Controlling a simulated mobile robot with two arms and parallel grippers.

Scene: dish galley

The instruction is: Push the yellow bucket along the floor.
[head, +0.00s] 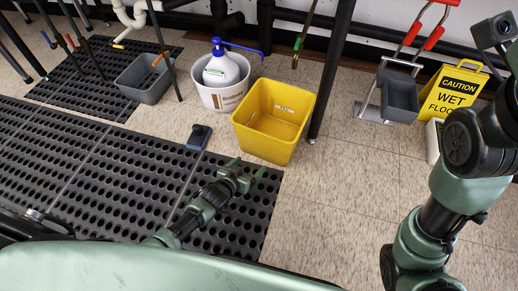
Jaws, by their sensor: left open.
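The yellow bucket (268,140) stands upright and open on the tiled floor, near the middle of the head view, and looks empty. My left gripper (246,167) is low over the black mat, just in front of the bucket's near left side. Its green fingers are apart with nothing between them. I cannot tell whether a fingertip touches the bucket. My right arm stands at the right edge, and its gripper is not in the picture.
A white tub (218,97) holding a blue-topped jug (221,68) stands close behind the bucket's left. A grey bin (145,84), a table leg (331,70) and a yellow wet floor sign (452,92) stand nearby.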

